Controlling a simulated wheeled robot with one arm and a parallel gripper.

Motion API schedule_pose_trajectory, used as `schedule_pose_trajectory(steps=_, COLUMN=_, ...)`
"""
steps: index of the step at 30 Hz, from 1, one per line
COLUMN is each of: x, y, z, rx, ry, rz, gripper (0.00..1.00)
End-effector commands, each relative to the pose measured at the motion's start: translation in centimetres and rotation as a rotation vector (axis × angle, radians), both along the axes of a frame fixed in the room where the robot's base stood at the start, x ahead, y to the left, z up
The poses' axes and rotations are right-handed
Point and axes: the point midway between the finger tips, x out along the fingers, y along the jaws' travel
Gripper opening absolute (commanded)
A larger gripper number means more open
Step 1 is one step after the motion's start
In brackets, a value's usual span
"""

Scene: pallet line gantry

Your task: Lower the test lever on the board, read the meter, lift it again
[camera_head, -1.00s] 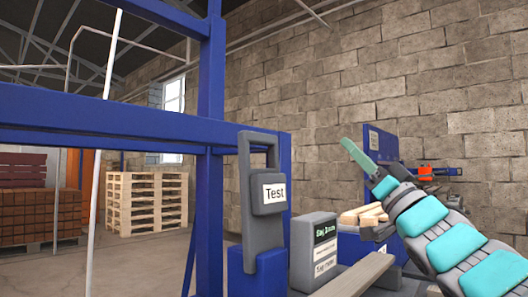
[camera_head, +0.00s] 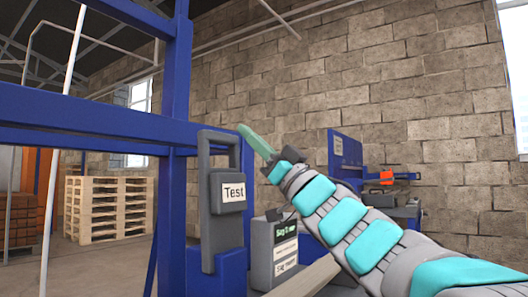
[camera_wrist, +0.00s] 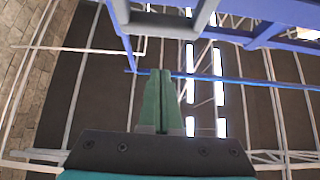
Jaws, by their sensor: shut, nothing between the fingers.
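The test lever is a grey, loop-shaped handle (camera_head: 233,146) with a white "Test" label, upright on a grey backing on the blue frame. A grey loop (camera_wrist: 167,22), apparently this handle, crosses the top of the wrist view. The meter is a grey box (camera_head: 261,255) right of the lever's base, with a small green-lettered display (camera_head: 286,230) too blurred to read surely. My gripper (camera_head: 242,128) has green fingers pressed together, empty, pointing up and left. Its tips appear just right of the handle's top; contact cannot be told. The wrist view shows the shut fingers (camera_wrist: 160,73) pointing towards the roof.
A blue post (camera_head: 174,150) and a crossbeam (camera_head: 75,112) stand left of the lever. Stacked pallets (camera_head: 108,208) are further back. A blue bench with an orange item (camera_head: 386,176) is at the right. A block wall closes the back.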

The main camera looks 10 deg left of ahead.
Motion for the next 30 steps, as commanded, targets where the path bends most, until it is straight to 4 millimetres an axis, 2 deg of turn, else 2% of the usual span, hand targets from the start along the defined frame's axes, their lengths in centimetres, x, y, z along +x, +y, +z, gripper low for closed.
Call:
schedule_pose_trajectory(steps=4, x=1.0, y=2.1, z=-0.3, rx=-0.002, ry=0.004, rz=0.001, gripper=0.00)
schedule_pose_trajectory(steps=9, x=1.4, y=3.4, z=-0.1, rx=0.001, ry=0.001, rz=0.001, gripper=0.00)
schedule_pose_trajectory(steps=23, x=1.7, y=3.9, z=-0.1, rx=0.000, ry=0.003, rz=0.000, gripper=0.00)
schedule_pose_trajectory(steps=30, x=1.9, y=4.5, z=0.5, rx=-0.024, ry=0.012, rz=-0.001, gripper=0.00)
